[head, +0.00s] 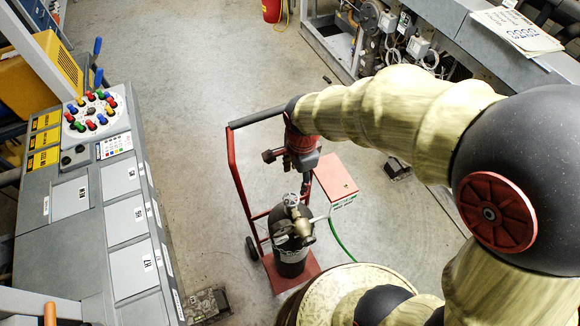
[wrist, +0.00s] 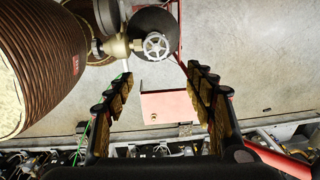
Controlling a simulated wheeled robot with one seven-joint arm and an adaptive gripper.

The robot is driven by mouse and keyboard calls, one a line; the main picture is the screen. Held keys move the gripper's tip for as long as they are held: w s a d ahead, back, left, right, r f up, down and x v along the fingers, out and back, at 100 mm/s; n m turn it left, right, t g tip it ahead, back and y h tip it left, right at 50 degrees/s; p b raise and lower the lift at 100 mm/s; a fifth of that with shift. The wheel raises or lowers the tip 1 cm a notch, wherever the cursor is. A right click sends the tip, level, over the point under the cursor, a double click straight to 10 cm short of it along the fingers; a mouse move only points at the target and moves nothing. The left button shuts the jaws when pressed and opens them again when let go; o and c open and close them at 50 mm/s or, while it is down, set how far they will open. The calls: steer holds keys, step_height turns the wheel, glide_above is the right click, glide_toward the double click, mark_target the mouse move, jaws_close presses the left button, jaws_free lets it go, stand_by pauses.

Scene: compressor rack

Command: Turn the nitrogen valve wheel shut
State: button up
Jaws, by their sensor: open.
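The nitrogen valve wheel (wrist: 156,46), a small pale spoked handwheel, shows beyond my fingertips in the wrist view. In the head view the wheel (head: 291,200) tops the dark gas cylinder (head: 291,262). A brass valve body (wrist: 117,47) joins the wheel on its left in the wrist view. My gripper (wrist: 158,74) is open, with its fingers spread wide and nothing between them touching the wheel. In the head view my gripper (head: 305,184) points down just above the wheel; its fingertips are hard to make out there.
The cylinder stands on a red hand cart (head: 236,175). A red box (head: 336,176) sits beside it, with a green hose (head: 342,246) below. A grey control console (head: 110,200) stands left and machinery (head: 400,40) at the back. Floor between console and cart is mostly clear.

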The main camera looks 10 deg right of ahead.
mark_target(291, 199)
steer(key=f+m+b, duration=0.1)
steer(key=f+b, duration=0.1)
steer(key=f, duration=0.2)
steer(key=a+f+m+b, duration=0.1)
steer(key=f+b, duration=0.1)
steer(key=f, duration=0.2)
steer(key=f+b, duration=0.2)
steer(key=f, duration=0.2)
steer(key=shift+a+f+m+g, duration=0.15)
steer(key=shift+a+m+g, duration=0.25)
steer(key=shift+r+n, duration=0.2)
steer(key=shift+n, duration=0.9)
steer(key=n+b, duration=0.1)
steer(key=n, duration=0.4)
steer(key=shift+r+n+p, duration=0.15)
steer(key=shift+n+p, duration=0.25)
steer(key=shift+n, duration=0.8)
steer(key=n+p, duration=0.1)
steer(key=n, duration=0.5)
steer(key=n+p, duration=0.1)
steer(key=n, duration=0.4)
